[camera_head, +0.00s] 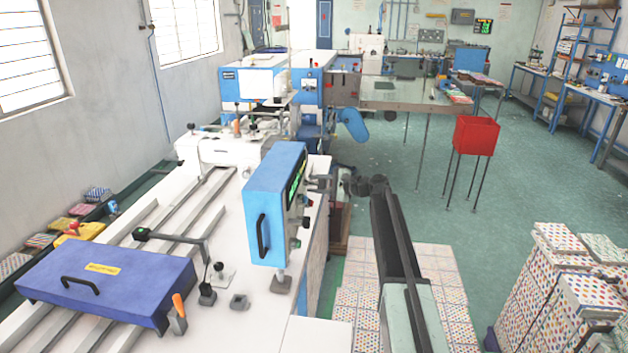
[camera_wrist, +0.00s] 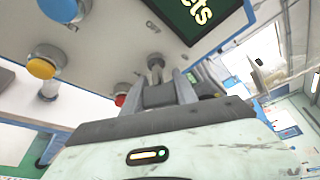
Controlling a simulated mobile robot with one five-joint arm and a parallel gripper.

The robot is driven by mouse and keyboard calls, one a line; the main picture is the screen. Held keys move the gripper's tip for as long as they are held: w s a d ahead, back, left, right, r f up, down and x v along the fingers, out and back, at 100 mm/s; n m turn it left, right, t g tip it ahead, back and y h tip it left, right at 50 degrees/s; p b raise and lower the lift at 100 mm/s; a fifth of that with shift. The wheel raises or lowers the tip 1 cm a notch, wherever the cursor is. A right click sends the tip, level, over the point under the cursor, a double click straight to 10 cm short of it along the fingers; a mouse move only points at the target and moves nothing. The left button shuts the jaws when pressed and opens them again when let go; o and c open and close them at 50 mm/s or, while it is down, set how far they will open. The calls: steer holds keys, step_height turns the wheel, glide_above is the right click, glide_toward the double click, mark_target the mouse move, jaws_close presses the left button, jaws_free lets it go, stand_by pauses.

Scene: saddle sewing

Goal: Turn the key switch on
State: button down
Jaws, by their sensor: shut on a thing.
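The blue control box (camera_head: 270,200) stands on a post on the white machine table. Its panel, with a green-lettered display (camera_wrist: 195,14), faces right in the head view. In the wrist view a small metal key switch (camera_wrist: 155,61) sticks out of the grey panel below the display. My gripper (camera_head: 318,184) reaches the panel from the right. In the wrist view my gripper (camera_wrist: 168,82) has its fingers shut on the key switch, at its outer end. The fingers hide part of it, and its turn angle is hard to tell.
Beside the key switch, the panel bears a yellow button (camera_wrist: 42,67), a blue button (camera_wrist: 60,8) and a red button (camera_wrist: 120,100). A purple-blue cover (camera_head: 110,285) lies on the table at left. A red bin (camera_head: 476,136) and patterned boxes (camera_head: 570,290) stand at right.

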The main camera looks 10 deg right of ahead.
steer(key=shift+m+g+p, duration=0.45)
steer(key=shift+m+g, duration=0.05)
steer(key=shift+m, duration=0.3)
steer(key=c, duration=1)
jaws_free()
steer(key=shift+o, duration=0.2)
steer(key=shift+s+d, duration=0.1)
